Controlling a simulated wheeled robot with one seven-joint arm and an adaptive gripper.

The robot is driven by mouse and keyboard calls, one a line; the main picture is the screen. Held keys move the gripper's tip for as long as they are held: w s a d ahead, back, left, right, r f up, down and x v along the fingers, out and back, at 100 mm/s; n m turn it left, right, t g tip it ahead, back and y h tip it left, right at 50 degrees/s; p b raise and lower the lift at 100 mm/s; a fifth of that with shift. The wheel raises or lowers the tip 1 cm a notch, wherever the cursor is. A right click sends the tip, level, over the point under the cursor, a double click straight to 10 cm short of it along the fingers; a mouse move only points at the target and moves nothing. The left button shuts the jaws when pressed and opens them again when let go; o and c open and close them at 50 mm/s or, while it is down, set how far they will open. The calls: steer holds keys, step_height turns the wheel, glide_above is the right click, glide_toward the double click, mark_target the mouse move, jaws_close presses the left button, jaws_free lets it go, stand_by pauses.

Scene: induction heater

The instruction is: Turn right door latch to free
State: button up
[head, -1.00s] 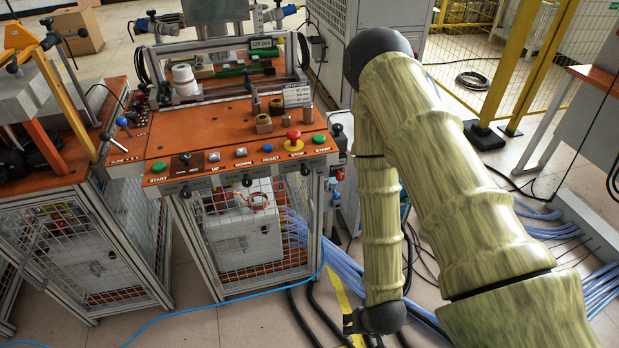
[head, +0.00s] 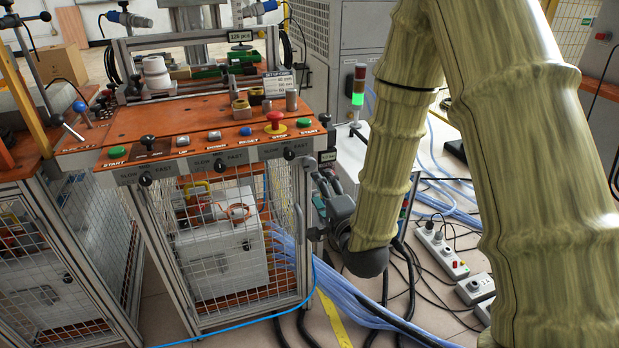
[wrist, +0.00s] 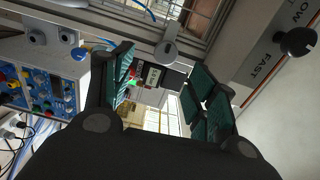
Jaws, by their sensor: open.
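The cage door (head: 225,250) under the orange bench has a small grey latch lever (head: 299,222) on its right-hand frame post. A grey rounded lever, which looks like this latch, shows in the wrist view (wrist: 165,50), beyond and between my fingertips. My gripper (head: 318,200) is just right of the bench's front right post, near latch height. Its teal-padded fingers show spread and empty in the wrist view (wrist: 158,68). I cannot tell the exact gap to the latch, but nothing is between the pads.
The orange bench top (head: 200,120) with its buttons overhangs the doors. A black knob (wrist: 295,42) on the front panel shows in the wrist view. A blue-fronted control box (wrist: 40,80) is at its left. Blue cables (head: 350,300) and power strips (head: 440,250) lie on the floor.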

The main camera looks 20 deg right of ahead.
mark_target(310, 166)
steer(key=w, duration=0.7)
steer(key=w+b, duration=0.1)
steer(key=w, duration=0.3)
steer(key=shift+a+r, duration=0.2)
steer(key=shift+r, duration=0.2)
steer(key=shift+c, duration=0.5)
steer(key=c, duration=1)
